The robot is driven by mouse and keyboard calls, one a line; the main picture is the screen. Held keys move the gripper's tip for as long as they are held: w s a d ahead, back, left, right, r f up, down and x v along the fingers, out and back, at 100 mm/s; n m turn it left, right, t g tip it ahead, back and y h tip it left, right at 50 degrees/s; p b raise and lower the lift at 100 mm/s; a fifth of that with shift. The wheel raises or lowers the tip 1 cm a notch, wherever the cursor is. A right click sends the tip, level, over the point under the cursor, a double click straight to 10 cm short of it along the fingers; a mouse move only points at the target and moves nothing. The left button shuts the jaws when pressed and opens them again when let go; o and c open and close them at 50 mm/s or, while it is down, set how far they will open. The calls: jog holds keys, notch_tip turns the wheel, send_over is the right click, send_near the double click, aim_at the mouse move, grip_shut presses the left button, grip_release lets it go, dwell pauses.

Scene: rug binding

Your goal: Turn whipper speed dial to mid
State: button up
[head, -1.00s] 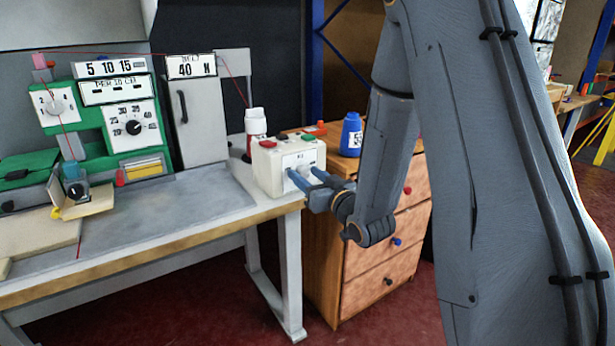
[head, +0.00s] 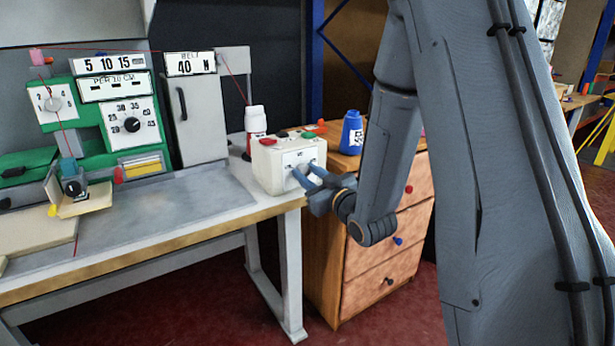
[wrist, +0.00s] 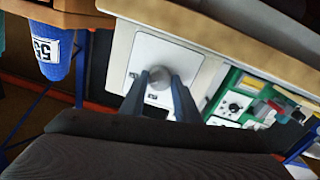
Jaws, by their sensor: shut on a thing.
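A white control box (head: 275,178) stands at the right end of the bench, with a red and a green button on top. Its front plate bears a round pale dial, partly hidden by my gripper (head: 307,177) in the head view. In the wrist view the plate (wrist: 190,57) and the dial (wrist: 158,74) show more clearly, and the two blue-grey fingers of my gripper (wrist: 159,88) are on either side of the dial, shut on it. The dial's pointer and the scale markings are too small or hidden to read.
A green machine with a numbered black dial (head: 131,125) and a smaller dial (head: 52,103) stands at the left. A white and red bottle (head: 255,128) is behind the box. A blue bottle (head: 351,133) stands on the wooden drawer cabinet (head: 385,265). The bench middle (head: 165,215) is clear.

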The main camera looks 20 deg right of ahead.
jog(key=n+b, duration=0.1)
jog(key=n, duration=0.2)
jog(key=n+b, duration=0.1)
jog(key=n, duration=0.1)
jog(key=shift+f+n+b, duration=0.2)
jog(key=shift+n+b, duration=0.1)
jog(key=shift+n, duration=0.1)
jog(key=n+b, duration=0.2)
jog(key=n, duration=0.2)
jog(key=shift+n+y, duration=0.3)
jog(key=shift+n, duration=0.1)
jog(key=shift+n+b, duration=0.3)
jog(key=shift+b, duration=0.05)
jog(key=o, duration=1)
jog(key=shift+o, duration=0.2)
jog(key=p+v, duration=0.3)
jog(key=v, duration=0.5)
